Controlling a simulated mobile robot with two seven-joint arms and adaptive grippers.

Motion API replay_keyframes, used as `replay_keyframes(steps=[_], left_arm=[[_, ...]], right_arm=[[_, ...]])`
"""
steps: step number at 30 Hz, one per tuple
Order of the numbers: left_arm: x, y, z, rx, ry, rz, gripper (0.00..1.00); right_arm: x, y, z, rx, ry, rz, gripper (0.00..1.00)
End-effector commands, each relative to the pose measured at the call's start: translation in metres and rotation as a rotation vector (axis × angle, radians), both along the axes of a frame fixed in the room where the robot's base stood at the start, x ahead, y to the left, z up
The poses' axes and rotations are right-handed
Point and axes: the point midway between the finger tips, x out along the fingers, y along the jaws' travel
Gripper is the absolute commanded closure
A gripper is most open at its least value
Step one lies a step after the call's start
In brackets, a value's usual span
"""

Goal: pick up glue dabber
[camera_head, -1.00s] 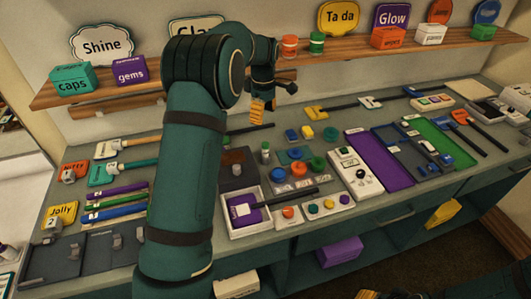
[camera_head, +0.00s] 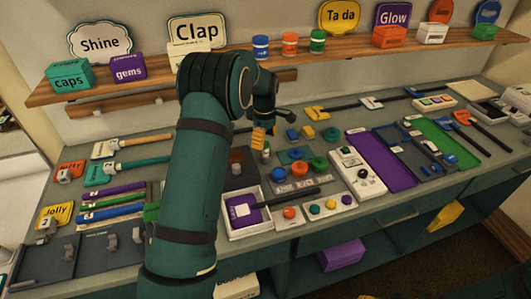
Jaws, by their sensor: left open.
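My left gripper (camera_head: 258,139), with yellow-orange finger pads, points down above the middle of the counter and holds nothing that I can see. A small upright bottle-like piece (camera_head: 266,154) stands just below and beside its fingertips; it may be the glue dabber, but no label is readable. I cannot tell whether the fingers are around it or in front of it. A black-handled tool with a pale head (camera_head: 243,209) lies in a white tray lined in purple. My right gripper (camera_head: 368,295) barely shows at the bottom edge, its fingers too cropped to read.
Blue, red and green round pieces (camera_head: 299,168) sit right of the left gripper. A white control box (camera_head: 362,176) and a purple mat (camera_head: 381,160) lie farther right. A wooden shelf (camera_head: 345,47) with jars runs behind. My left forearm hides part of the counter.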

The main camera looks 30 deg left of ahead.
Motion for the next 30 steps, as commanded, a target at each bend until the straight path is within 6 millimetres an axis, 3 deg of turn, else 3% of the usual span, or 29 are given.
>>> replay_keyframes(steps=[8, 16, 21, 30], left_arm=[[0.001, -0.004, -0.039, 0.000, 0.002, 0.000, 0.38], [0.002, -0.004, -0.042, 0.000, 0.000, 0.000, 0.40], [0.002, -0.004, -0.041, 0.000, 0.000, 0.000, 0.99], [0.002, -0.004, -0.041, 0.000, 0.000, 0.000, 1.00]], right_arm=[[-0.002, 0.000, -0.006, 0.000, 0.004, 0.003, 0.53], [-0.002, 0.000, -0.005, 0.000, 0.004, 0.003, 0.53], [-0.002, 0.000, -0.005, 0.000, 0.004, 0.003, 0.53], [-0.002, 0.000, -0.005, 0.000, 0.004, 0.003, 0.53]])
